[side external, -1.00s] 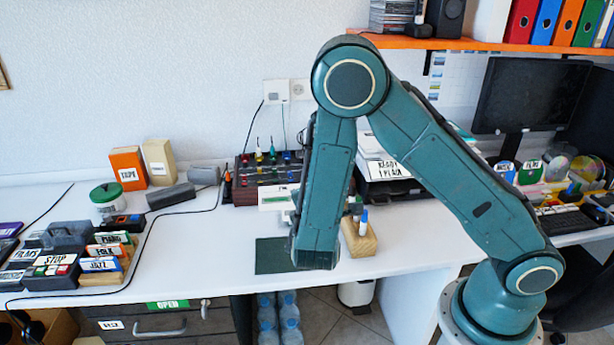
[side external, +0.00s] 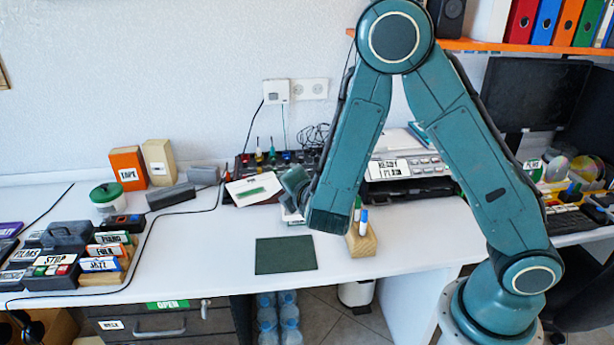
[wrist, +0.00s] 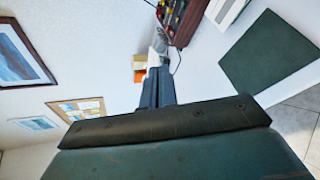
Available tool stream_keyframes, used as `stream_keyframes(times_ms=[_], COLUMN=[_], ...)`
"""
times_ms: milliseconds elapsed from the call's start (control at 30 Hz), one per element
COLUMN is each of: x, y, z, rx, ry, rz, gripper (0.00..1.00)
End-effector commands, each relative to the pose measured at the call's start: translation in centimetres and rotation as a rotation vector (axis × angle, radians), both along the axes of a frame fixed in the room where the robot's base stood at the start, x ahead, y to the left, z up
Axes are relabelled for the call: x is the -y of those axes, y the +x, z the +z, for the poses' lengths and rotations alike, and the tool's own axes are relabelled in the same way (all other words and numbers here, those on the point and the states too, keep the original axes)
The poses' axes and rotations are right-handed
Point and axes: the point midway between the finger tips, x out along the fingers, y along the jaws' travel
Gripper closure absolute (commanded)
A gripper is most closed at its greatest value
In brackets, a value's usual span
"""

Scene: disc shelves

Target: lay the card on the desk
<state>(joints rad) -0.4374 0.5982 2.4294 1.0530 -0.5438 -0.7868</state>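The white card (side external: 252,189) with a green stripe is in the air, tilted, in front of the tool rack in the side view. My gripper (side external: 283,187) is at its right edge and appears shut on it; the grip itself is small and partly hidden. In the wrist view the dark fingers (wrist: 158,85) lie close together, with a pale sliver of the card (wrist: 160,43) at their tips. The white desk (side external: 190,255) lies below. A dark green mat (side external: 286,255) lies flat and bare on it, and also shows in the wrist view (wrist: 268,52).
A wooden pen block (side external: 361,240) stands right of the mat. The tool rack (side external: 262,163) and a device with a white label (side external: 388,168) are behind. Labelled disc boxes (side external: 102,264) stand at the left. The desk between the boxes and the mat is mostly clear.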

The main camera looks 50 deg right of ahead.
Motion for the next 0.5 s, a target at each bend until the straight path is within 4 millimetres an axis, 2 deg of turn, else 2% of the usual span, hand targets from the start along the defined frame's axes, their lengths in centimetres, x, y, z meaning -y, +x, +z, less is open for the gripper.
stream_keyframes(times_ms=[33,233,500], x=[-0.1,-0.7,-1.1], y=[0.3,1.1,1.5], z=[0.8,2.9,4.1], rx=[0.005,0.004,-0.001], ry=[0.004,0.003,0.000], rz=[0.028,0.125,0.181], gripper=[1.00,1.00,1.00])
